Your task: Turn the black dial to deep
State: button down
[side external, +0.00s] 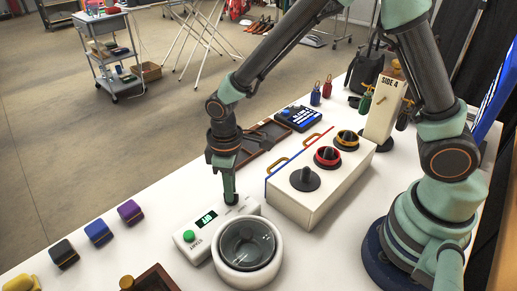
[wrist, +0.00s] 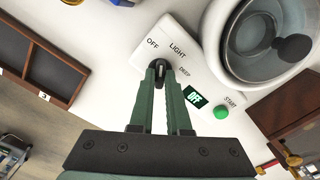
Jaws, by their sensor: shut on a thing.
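The black dial (wrist: 160,68) sits on a white control box (side external: 185,241) with the printed labels OFF, LIGHT and DEEP around it. The box also has a green START button (wrist: 221,112) and a small display (wrist: 196,98) that reads OFF. My gripper (wrist: 160,72) points down at the box and is shut on the black dial, with one green finger on each side. In the side view my gripper (side external: 231,199) covers most of the dial, so its pointer direction is hard to tell.
A white-rimmed round basin (side external: 224,276) stands against the box. A white block with black, red and yellow knobs (side external: 305,180) stands behind to the right. A dark divided tray (wrist: 50,67) lies nearby. Purple, blue and black small cases (side external: 98,232) line the left table edge.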

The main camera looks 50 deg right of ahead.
jog(key=m, duration=0.5)
jog(key=shift+m, duration=0.3)
jog(key=m, duration=0.9)
jog(key=shift+m, duration=2.2)
jog(key=c, duration=0.9)
grip_release()
jog(key=shift+r, duration=0.15)
